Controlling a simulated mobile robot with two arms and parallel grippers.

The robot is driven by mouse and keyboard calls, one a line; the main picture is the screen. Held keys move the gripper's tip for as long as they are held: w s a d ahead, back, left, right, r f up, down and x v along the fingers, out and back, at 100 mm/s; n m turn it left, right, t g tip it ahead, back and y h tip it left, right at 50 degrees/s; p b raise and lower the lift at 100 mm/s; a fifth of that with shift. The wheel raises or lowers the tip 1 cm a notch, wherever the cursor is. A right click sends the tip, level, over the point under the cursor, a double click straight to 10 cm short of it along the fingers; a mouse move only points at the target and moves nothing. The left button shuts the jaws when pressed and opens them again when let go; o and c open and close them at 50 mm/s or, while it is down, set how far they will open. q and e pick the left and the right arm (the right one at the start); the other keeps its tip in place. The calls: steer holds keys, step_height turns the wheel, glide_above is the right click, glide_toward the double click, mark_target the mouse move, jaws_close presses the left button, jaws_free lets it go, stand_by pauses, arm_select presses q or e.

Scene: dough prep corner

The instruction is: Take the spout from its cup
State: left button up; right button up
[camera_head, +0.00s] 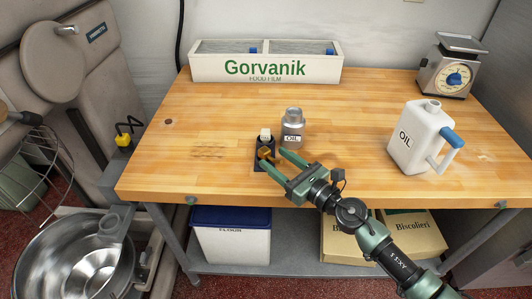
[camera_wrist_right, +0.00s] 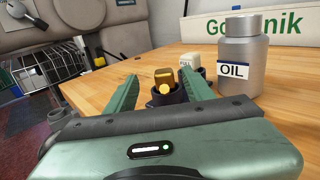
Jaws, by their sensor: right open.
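A brass-coloured spout (camera_head: 265,152) with a yellow end sits upright in a small black cup near the table's front edge. In the right wrist view the spout (camera_wrist_right: 165,76) shows between my fingers, with its dark cup (camera_wrist_right: 166,98) under it. My right gripper (camera_head: 273,156) is open and empty, its green fingertips pointing at the cup from the front right. In the right wrist view the fingers of the right gripper (camera_wrist_right: 160,86) appear on either side of the spout; I cannot tell whether they touch the cup. My left gripper is not in view.
A white-topped piece (camera_head: 265,134) stands just behind the spout. A grey oil bottle (camera_head: 292,131) is close to its right. A white oil jug (camera_head: 424,137), a scale (camera_head: 450,74) and a film box (camera_head: 265,67) stand farther off. The table's left side is mostly clear.

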steer(key=x, duration=0.3)
steer(key=shift+w, duration=0.35)
steer(key=shift+x, duration=0.75)
steer(key=shift+f, duration=0.1)
jaws_close()
steer(key=shift+r, duration=0.3)
step_height(320, 180, up, 22)
steer(key=p, duration=2)
arm_select(q)
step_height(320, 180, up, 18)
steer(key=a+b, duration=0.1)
steer(key=b, duration=0.1)
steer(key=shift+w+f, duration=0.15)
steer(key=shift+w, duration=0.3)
arm_select(e)
step_height(320, 180, up, 5)
glide_above(267, 151)
steer(key=shift+a+r, duration=0.1)
steer(key=shift+r, duration=0.15)
